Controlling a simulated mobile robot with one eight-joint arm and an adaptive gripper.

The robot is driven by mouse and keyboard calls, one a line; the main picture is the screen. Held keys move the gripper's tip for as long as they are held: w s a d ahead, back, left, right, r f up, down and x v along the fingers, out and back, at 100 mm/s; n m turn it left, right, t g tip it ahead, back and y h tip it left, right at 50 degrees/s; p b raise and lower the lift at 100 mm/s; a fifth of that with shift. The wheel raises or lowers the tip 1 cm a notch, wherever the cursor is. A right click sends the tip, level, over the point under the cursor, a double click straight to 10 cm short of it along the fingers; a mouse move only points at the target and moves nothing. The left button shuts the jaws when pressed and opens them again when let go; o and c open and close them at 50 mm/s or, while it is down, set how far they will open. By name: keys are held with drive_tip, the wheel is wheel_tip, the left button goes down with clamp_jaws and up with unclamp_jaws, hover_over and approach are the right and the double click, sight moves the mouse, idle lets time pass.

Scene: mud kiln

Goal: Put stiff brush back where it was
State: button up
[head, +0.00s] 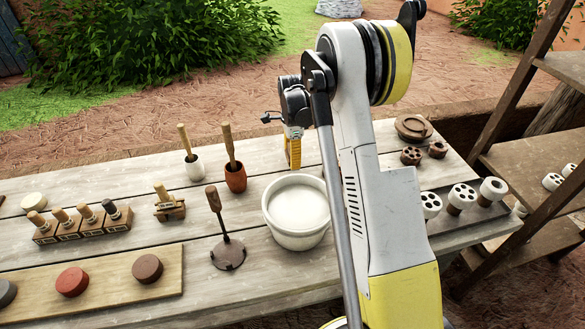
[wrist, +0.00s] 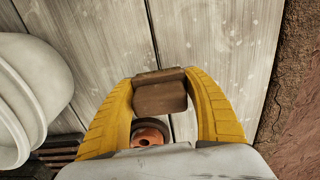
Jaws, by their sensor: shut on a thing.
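My gripper (head: 293,150) is over the far side of the table, behind the white tub, and my arm partly hides it. In the wrist view its yellow fingers (wrist: 163,88) are shut on a brown block-like thing, which I take to be the stiff brush (wrist: 160,97). Its bristles cannot be made out. Below it in that view, between the fingers, is a round orange-brown piece with a dark rim (wrist: 150,132); I cannot tell whether it belongs to the held thing. The held thing is hidden in the head view.
The white tub (head: 298,212) stands near my arm and also shows in the wrist view (wrist: 35,85). To its left are a dark long-handled tool (head: 226,250), two cups with wooden handles (head: 235,177), and a small wooden stand (head: 168,207). A dark tray (head: 470,222) is at right.

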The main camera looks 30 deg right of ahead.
drive_tip(key=shift+f+b, duration=0.8)
drive_tip(key=shift+f, duration=1.05)
drive_tip(key=shift+s, duration=0.1)
drive_tip(key=shift+f, duration=0.15)
drive_tip(key=o, duration=1.2)
